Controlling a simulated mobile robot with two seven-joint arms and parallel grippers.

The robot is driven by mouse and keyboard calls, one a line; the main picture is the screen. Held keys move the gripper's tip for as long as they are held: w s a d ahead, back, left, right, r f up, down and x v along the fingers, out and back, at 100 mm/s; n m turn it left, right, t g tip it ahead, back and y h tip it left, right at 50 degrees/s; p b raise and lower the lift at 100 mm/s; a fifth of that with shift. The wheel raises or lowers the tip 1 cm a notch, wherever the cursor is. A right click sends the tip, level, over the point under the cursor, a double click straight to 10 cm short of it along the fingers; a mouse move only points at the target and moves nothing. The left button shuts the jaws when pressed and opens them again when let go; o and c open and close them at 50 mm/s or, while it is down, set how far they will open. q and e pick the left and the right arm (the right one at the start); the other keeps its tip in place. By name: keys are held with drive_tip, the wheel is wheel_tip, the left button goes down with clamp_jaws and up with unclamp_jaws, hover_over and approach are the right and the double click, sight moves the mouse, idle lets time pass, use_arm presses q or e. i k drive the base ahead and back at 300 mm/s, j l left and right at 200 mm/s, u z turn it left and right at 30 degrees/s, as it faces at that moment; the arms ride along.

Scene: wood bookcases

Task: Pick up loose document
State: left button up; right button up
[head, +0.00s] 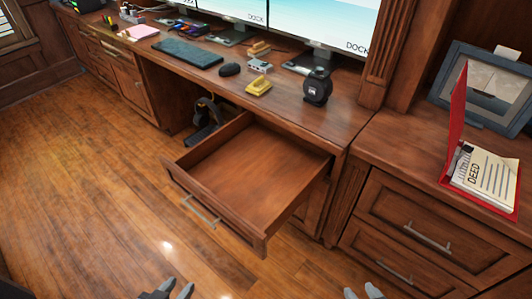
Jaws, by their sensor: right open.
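A white document marked "DEED" (484,177) lies in an open red folder (458,108) on the right-hand wooden counter. The folder's cover stands up on its left side, and a black clip shows at the document's left edge. My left gripper (177,288) is at the bottom edge, left of centre, with its fingertips apart and nothing seen between them. My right gripper (362,292) is at the bottom edge, right of centre, open and empty. Both are well away from the document, and most of each is cut off.
An empty drawer (245,170) is pulled out from the desk (300,110). A picture frame (487,88) stands behind the folder. The left floor is clear.

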sight(494, 177)
drive_tip(key=z, duration=1.55)
